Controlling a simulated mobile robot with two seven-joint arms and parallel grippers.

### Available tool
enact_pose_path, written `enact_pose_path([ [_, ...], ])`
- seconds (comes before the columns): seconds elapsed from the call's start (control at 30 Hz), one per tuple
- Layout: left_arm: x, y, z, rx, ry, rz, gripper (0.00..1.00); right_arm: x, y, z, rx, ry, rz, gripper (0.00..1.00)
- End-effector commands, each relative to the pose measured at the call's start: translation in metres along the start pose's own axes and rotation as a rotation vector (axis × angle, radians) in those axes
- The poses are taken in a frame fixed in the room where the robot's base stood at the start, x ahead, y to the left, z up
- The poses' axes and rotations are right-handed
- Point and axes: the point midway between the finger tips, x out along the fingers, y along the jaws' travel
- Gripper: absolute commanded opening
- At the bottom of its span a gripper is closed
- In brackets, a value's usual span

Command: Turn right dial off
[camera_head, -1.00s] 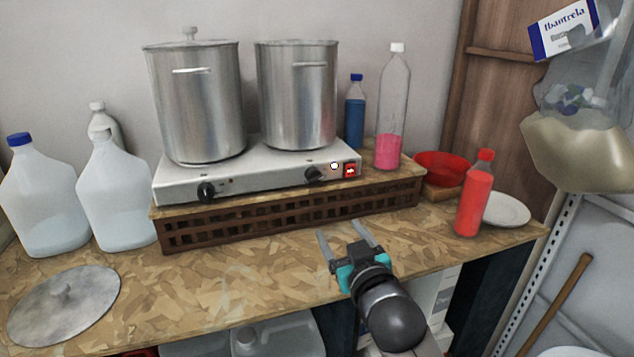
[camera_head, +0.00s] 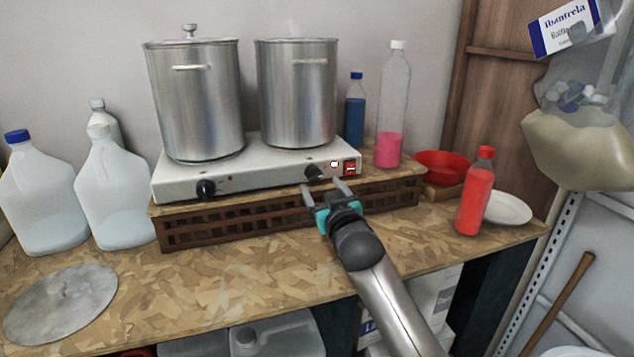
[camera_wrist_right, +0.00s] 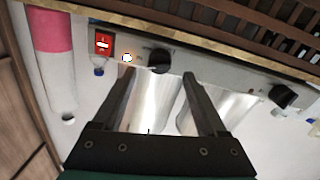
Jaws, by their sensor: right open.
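The right dial (camera_head: 314,171) is a black knob on the front of a white double hot plate (camera_head: 255,171), left of a lit round light and a red switch. The left dial (camera_head: 206,189) is a similar black knob. My right gripper (camera_head: 322,187) is open, its fingers pointing at the hot plate front just below the right dial. In the right wrist view the picture is upside down; the right dial (camera_wrist_right: 159,60) shows beyond the open fingertips, roughly between them, with nothing held. Whether the fingers touch it cannot be told. My left gripper is not in view.
Two steel pots (camera_head: 195,100) stand on the hot plate, which sits on a brown slatted crate (camera_head: 290,219). A red bottle (camera_head: 475,195) and a pink-filled bottle (camera_head: 391,115) stand to the right. White jugs (camera_head: 115,195) stand left. The front tabletop is mostly clear.

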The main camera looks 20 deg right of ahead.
Motion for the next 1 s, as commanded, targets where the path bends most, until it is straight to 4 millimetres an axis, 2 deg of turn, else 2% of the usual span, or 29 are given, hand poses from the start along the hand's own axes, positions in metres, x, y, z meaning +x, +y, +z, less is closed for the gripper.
enact_pose_path([
  [0.1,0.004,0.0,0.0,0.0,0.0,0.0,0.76,0.016,0.0,0.0,0.001,0.0,0.001,0.75],
  [0.33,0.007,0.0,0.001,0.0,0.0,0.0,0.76,0.036,0.0,0.001,0.001,-0.001,0.0,0.75],
  [0.8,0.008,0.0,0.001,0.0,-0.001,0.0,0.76,0.044,0.0,0.0,0.001,0.0,0.0,0.75],
  [1.0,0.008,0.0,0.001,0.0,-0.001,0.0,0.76,0.043,0.0,0.0,0.001,-0.001,0.0,0.54],
])
